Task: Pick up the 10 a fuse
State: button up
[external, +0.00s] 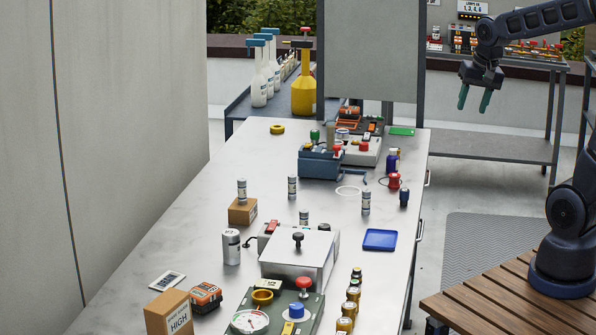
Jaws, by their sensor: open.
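Several small grey-white cylinders with dark caps, which look like fuses, stand upright on the long bench. One fuse (241,190) is on a small cardboard box (242,211); others are the back fuse (292,188), the middle fuse (304,217) and the right fuse (366,203). Their markings are too small to read, so I cannot tell which is the 10 A one. My gripper (474,99) is open and empty, with green fingers pointing down. In the picture it is right of the bench's far end, well away from the fuses.
The bench (200,210) also holds a silver can (231,247), a grey lidded box (300,254), a blue tray (380,239) and a blue device (321,162). A grey panel (368,50) stands at its far end. The left part of the bench top is mostly clear.

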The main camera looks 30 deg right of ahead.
jog(key=w+a+f+m+g, duration=0.1)
jog(key=w+a+f+m, duration=0.25)
jog(key=w, duration=0.35)
jog(key=w+a+f+m+g, duration=0.1)
jog(key=w+a+f+m, duration=0.1)
jog(key=w+a+f, duration=0.3)
jog(key=m+g, duration=0.1)
jog(key=m, duration=0.5)
send_over(367, 190)
jog(key=shift+h, duration=0.3)
jog(key=f, duration=1.1)
jog(key=shift+s+f, duration=0.25)
jog(key=shift+f, duration=0.05)
jog(key=shift+w+a+f, duration=0.15)
jog(key=shift+w+f, duration=0.05)
jog(key=shift+f, duration=5.55)
jog(key=shift+c, duration=0.2)
grip_shut()
